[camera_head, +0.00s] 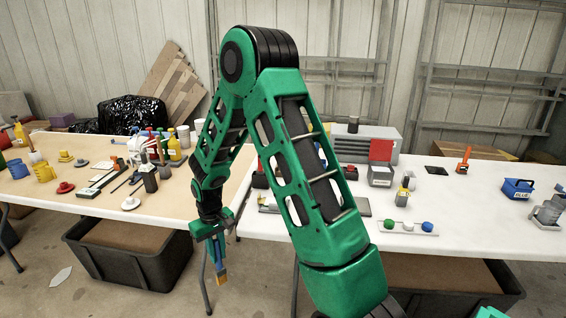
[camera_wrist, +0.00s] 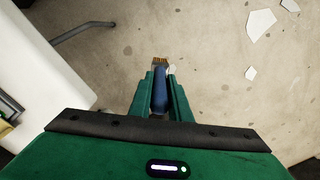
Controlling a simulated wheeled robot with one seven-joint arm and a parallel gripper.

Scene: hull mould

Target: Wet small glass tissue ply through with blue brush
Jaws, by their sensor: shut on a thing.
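My gripper (camera_head: 216,236) is shut on the blue brush (camera_head: 221,268), in front of the gap between the two tables. The brush hangs below the jaws with its tan bristles downward, over bare floor. In the wrist view the brush's blue handle (camera_wrist: 160,92) lies between the green fingers of my gripper (camera_wrist: 161,88), bristles pointing away. I cannot make out the small glass tissue ply for certain in either view. The brush touches nothing but the jaws.
The left table (camera_head: 75,198) holds yellow cups, bottles and tools. The white right table (camera_head: 470,222) carries a blue labelled box (camera_head: 518,188), a red-fronted grey unit (camera_head: 381,150) and a strip of coloured balls (camera_head: 408,227). Pale scraps (camera_wrist: 260,24) lie on the floor. Black bins stand underneath.

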